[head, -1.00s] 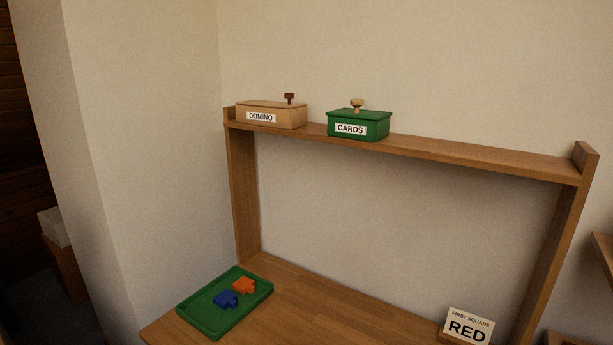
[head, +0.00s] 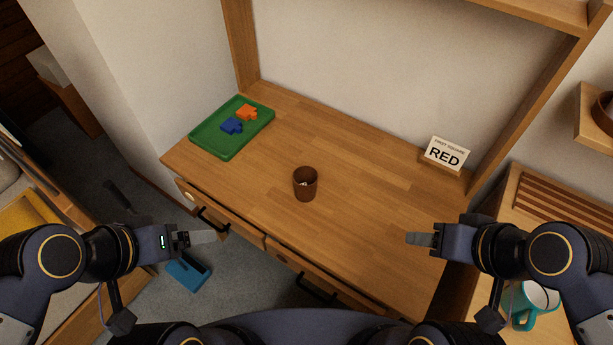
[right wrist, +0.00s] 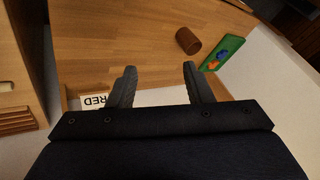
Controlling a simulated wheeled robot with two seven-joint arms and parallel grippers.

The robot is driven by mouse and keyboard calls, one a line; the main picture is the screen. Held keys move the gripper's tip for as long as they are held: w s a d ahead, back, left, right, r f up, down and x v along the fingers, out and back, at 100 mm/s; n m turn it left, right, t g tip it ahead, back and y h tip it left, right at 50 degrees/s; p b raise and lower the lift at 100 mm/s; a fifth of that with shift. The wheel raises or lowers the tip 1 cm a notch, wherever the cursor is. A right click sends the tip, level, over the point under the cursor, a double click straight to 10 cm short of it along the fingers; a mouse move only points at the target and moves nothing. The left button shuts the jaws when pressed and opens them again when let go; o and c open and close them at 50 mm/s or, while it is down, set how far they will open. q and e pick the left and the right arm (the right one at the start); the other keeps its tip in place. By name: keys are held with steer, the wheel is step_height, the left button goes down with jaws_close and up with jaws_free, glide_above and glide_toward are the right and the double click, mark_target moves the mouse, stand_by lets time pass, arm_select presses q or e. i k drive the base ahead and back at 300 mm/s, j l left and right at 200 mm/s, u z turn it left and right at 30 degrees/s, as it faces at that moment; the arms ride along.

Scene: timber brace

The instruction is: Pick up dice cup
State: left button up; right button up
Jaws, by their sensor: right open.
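The brown dice cup (head: 305,184) stands upright near the middle of the wooden desk, with small light dice showing inside it. It also shows in the right wrist view (right wrist: 188,41), beyond my fingers. My right gripper (head: 408,239) is over the right part of the desk, to the right of the cup and apart from it. In the right wrist view its two fingers (right wrist: 160,84) are spread with nothing between them. My left gripper (head: 212,237) is at the desk's front edge, left of the cup; its finger opening cannot be made out.
A green tray (head: 210,146) with blue and orange puzzle pieces lies at the desk's back left. A "RED" card (head: 445,154) stands at the back right. A teal mug (head: 519,312) is at the lower right. The desk around the cup is clear.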

mark_target(305, 193)
steer(key=i+j+z, duration=0.2)
steer(key=j, duration=0.25)
steer(key=j+z, duration=0.2)
steer(key=j, duration=0.25)
steer(key=i+j+z, duration=0.2)
steer(key=j, duration=0.3)
steer(key=k, duration=0.1)
